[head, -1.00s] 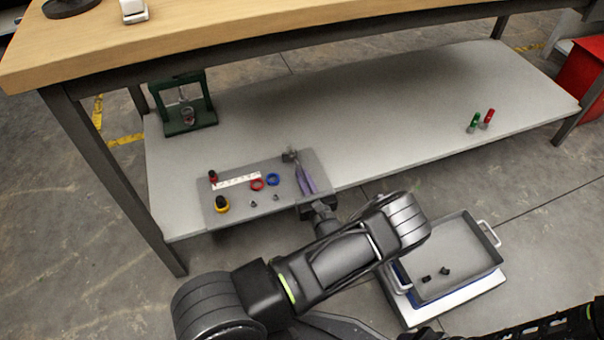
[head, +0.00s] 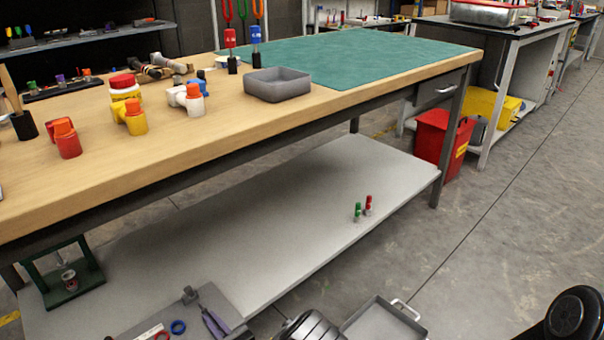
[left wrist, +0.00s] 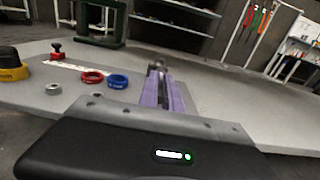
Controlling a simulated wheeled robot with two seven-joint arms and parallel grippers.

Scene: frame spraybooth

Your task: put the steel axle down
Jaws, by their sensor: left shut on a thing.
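My left gripper (head: 205,312) reaches in over the lower shelf, and its purple fingers also show in the left wrist view (left wrist: 160,82). The fingers are shut on a small grey metal piece, which I take for the steel axle (head: 189,294). In the left wrist view the steel axle (left wrist: 157,67) shows at the fingertips, mostly hidden by the fingers. It is over a grey mat (head: 213,296) at the shelf's front edge; I cannot tell whether it touches the mat. My right gripper is not in view.
Beside the fingers lie a blue ring (left wrist: 117,81), a red ring (left wrist: 92,77), a nut (left wrist: 54,89) and a yellow-black part (left wrist: 10,68). A green frame (head: 70,280) stands behind. The workbench top overhangs.

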